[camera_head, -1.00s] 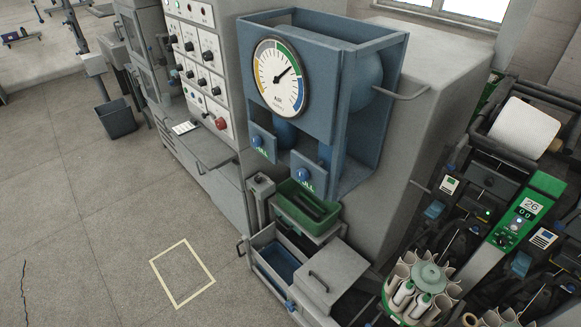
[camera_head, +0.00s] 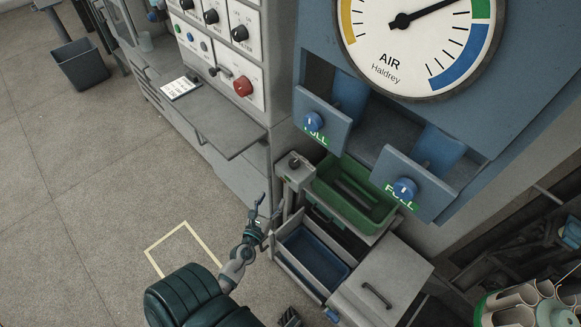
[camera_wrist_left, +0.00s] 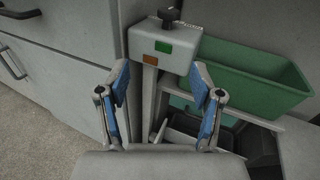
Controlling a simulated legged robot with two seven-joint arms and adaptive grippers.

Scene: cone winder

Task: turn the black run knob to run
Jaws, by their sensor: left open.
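The black run knob (camera_head: 295,162) sits on top of a small grey box on a post, left of the green bin. In the left wrist view the knob (camera_wrist_left: 168,14) is at the top, above the box's green and orange patches. My left gripper (camera_head: 257,206) is in front of and below the box, to its left in the head view. In the left wrist view its blue-padded fingers (camera_wrist_left: 160,78) are spread and empty, with the post between them and the knob beyond the tips. I cannot read the knob's setting.
A green bin (camera_head: 343,210) stands right of the box, above an open drawer (camera_head: 308,284) with a blue liner. The blue air-gauge cabinet (camera_head: 400,128) overhangs behind. A grey shelf (camera_head: 218,128) juts out at left.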

